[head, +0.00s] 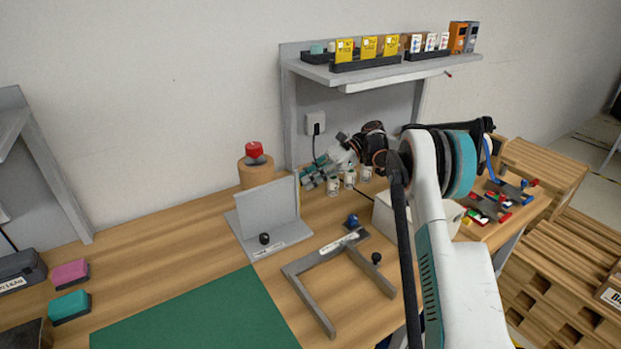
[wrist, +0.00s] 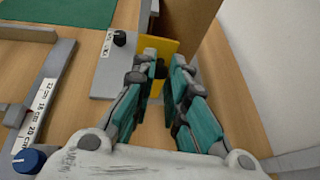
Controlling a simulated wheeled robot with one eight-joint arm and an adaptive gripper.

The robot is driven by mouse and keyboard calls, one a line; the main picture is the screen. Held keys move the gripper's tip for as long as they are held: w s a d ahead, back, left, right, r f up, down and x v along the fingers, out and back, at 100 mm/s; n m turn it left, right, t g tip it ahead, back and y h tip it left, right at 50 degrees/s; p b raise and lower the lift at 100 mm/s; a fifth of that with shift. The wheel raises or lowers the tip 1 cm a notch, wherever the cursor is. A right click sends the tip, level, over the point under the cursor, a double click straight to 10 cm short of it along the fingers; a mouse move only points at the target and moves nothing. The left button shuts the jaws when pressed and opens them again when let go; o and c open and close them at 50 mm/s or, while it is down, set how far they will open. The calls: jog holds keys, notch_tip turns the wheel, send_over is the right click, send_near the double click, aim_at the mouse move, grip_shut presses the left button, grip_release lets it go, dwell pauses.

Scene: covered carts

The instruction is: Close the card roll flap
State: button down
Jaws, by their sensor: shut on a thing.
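The brown card roll (head: 250,173) stands behind a grey L-shaped stand (head: 271,207) in the head view, with a red-topped object (head: 254,152) on it. In the wrist view, a brown surface (wrist: 203,22) that looks like the roll rises past my fingertips, with a dark area beside it. A flat yellow piece (wrist: 158,45), perhaps the flap, lies at my fingertips. My gripper (wrist: 167,63) reaches down toward it, teal fingers close together and shut on it; the left finger hides part of it. In the head view my gripper (head: 308,181) is right of the stand's panel.
A grey U-shaped frame (head: 311,294) with a blue knob (head: 352,221) lies in front of my gripper. White cups (head: 350,179) stand close on its right. A shelf (head: 380,71) overhangs the back. A green mat (head: 200,320) covers the front; bare table lies left of the stand.

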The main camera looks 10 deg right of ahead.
jog(key=shift+f, duration=0.1)
jog(key=c, duration=1.5)
grip_release()
jog(key=shift+a, duration=0.1)
jog(key=shift+c, duration=0.2)
notch_tip(320, 180, up, 10)
